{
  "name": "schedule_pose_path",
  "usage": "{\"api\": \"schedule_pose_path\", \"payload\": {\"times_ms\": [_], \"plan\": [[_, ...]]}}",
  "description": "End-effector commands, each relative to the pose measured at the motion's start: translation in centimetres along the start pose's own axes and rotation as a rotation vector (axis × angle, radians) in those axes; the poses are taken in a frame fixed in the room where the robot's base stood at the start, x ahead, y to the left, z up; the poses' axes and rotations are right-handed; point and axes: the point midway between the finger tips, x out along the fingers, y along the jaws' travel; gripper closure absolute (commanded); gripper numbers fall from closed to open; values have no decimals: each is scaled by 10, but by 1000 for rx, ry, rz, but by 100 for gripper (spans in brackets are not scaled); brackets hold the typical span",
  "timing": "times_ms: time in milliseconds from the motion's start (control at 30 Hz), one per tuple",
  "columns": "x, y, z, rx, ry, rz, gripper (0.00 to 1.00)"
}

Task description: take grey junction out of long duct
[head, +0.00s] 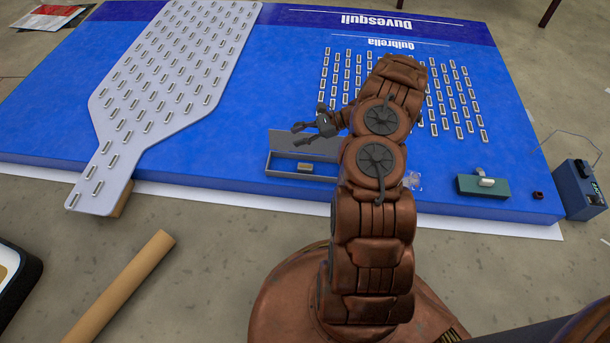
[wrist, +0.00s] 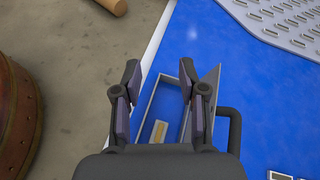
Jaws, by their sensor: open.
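The long duct (head: 276,164) is a grey open box with its lid raised, on the blue panel near its front edge. It also shows in the wrist view (wrist: 165,83). A small block, likely the grey junction (head: 305,166), lies inside it; in the wrist view this block (wrist: 158,131) looks tan and grey. My gripper (head: 299,134) is open and empty, above the duct. In the wrist view its fingers (wrist: 159,75) stand apart, with the duct and block seen below between them. The right finger hides part of the duct.
The blue panel carries a large grey plate (head: 170,75) with rows of small modules. A teal box (head: 483,190) with a grey piece on top, a small dark cube (head: 538,195) and a power unit (head: 580,190) are at the right. A cardboard tube (head: 120,285) lies on the floor.

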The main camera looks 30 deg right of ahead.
Motion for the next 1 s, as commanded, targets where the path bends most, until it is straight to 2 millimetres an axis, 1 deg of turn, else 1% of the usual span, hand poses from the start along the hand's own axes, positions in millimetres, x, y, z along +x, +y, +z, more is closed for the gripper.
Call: {"api": "schedule_pose_path", "payload": {"times_ms": [33, 100, 200, 300, 400, 500, 600, 667, 800, 1000], "plan": [[0, 4, -38, 39, 1, -33, 58], [-4, 8, -74, 88, 1, -76, 58], [-10, 14, -122, 147, 4, -131, 58], [-15, 22, -158, 196, 6, -173, 58], [-20, 27, -180, 226, 8, -203, 58], [-23, 30, -192, 242, 9, -220, 58], [-22, 31, -198, 250, 9, -226, 58], [-18, 31, -199, 251, 9, -226, 58], [-4, 28, -199, 251, 6, -226, 58], [6, 24, -199, 250, 8, -227, 58]]}}
